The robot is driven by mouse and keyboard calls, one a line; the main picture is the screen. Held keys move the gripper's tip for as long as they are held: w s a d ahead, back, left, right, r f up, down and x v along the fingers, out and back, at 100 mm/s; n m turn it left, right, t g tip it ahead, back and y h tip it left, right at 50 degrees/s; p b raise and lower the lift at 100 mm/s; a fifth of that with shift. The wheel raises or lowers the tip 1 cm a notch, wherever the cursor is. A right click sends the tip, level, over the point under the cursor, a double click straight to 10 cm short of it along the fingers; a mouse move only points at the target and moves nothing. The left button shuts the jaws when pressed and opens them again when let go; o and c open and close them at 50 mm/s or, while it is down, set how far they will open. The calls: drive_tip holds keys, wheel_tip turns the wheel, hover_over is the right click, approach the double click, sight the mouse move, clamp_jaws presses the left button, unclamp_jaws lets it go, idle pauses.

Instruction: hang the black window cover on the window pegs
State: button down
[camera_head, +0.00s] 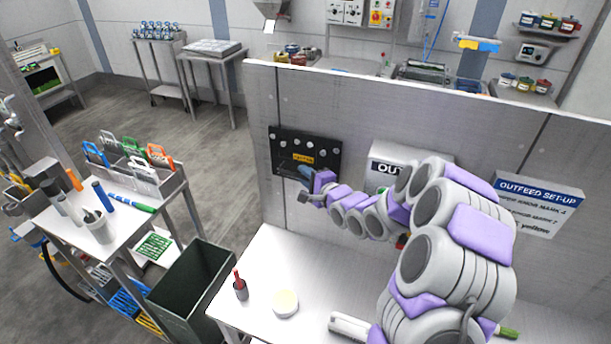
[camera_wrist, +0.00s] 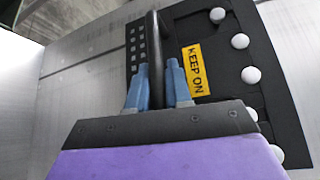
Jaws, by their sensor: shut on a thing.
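The black window cover (camera_head: 320,150) is flat against or very close to the grey upright panel in the head view. A yellow "KEEP ON" label (camera_wrist: 197,70) and a grid of small holes show on the cover (camera_wrist: 225,50) in the wrist view. Several round white window pegs (camera_wrist: 250,75) show in front of the cover along one edge, the upper edge in the head view. I cannot tell how fully the cover is seated on them. My gripper (camera_head: 303,172), with blue fingers (camera_wrist: 158,75), is shut on the cover's black bar handle (camera_wrist: 153,40).
A white "OUT" box (camera_head: 385,160) is on the panel right of the cover, partly behind my arm. An "OUTFEED SET-UP" sign (camera_head: 540,205) is farther right. Below, the white table (camera_head: 265,260) carries a red-and-grey item (camera_head: 240,287) and a round cream tub (camera_head: 285,303). A dark bin (camera_head: 190,285) stands left.

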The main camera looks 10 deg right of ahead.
sight(303, 177)
drive_tip(key=shift+r+p, duration=1.5)
drive_tip(key=shift+r, duration=0.05)
drive_tip(key=shift+p, duration=0.35)
drive_tip(key=shift+s+a, duration=0.35)
drive_tip(key=shift+s, duration=0.1)
idle(0.3)
drive_tip(key=shift+s+a, duration=0.2)
drive_tip(key=shift+s, duration=0.05)
drive_tip(key=shift+s+a, duration=0.15)
drive_tip(key=shift+s, duration=0.15)
idle(0.4)
drive_tip(key=shift+s+a+f+b, duration=0.1)
drive_tip(key=shift+s+a+b, duration=0.15)
drive_tip(key=shift+s+a, duration=0.25)
drive_tip(key=shift+s+a+b, duration=0.2)
drive_tip(key=shift+s+a, duration=0.1)
drive_tip(key=shift+s, duration=0.35)
drive_tip(key=shift+s+a, duration=0.1)
drive_tip(key=shift+s, duration=0.05)
drive_tip(key=shift+s+a, duration=0.15)
